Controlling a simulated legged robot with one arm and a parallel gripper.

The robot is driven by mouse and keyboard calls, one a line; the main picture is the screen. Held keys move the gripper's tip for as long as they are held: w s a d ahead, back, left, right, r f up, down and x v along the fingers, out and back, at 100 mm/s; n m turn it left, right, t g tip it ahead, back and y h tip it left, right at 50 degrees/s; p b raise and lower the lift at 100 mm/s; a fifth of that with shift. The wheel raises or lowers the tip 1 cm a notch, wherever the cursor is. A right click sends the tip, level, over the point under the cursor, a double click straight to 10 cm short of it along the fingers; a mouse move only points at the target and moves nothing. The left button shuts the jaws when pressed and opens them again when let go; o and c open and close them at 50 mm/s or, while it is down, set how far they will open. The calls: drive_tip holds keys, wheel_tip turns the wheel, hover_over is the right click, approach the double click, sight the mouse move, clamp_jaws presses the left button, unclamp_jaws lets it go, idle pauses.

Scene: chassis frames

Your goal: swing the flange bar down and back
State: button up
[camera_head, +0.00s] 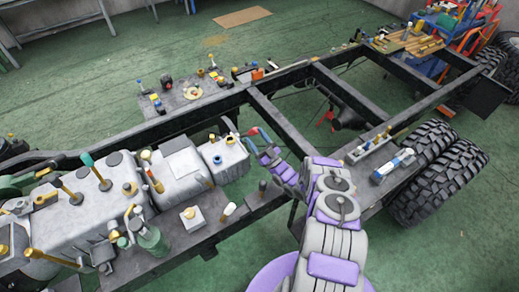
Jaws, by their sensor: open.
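A grey gearbox (220,158) sits between the rails of the dark chassis frame. A short pale bar (232,129) stands up at its rear end, leaning slightly, and looks like the flange bar. It is too small to tell how it joins the flange. My gripper (254,134) is at the end of my grey and purple arm, just right of the bar. It is open, with small red and teal parts at its tip. It appears close to the bar, but I cannot tell whether they touch.
The near frame rail (262,205) runs under my arm. A crossmember (278,122) lies just beyond my gripper. A grey engine block (90,205) with several upright tools is at left. Double tyres (440,170) stand at right.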

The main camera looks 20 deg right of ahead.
drive_tip(key=s+a, duration=0.1)
drive_tip(key=s, duration=0.6)
drive_tip(key=shift+r+p, duration=0.35)
drive_tip(key=shift+p, duration=0.05)
drive_tip(key=shift+a, duration=0.1)
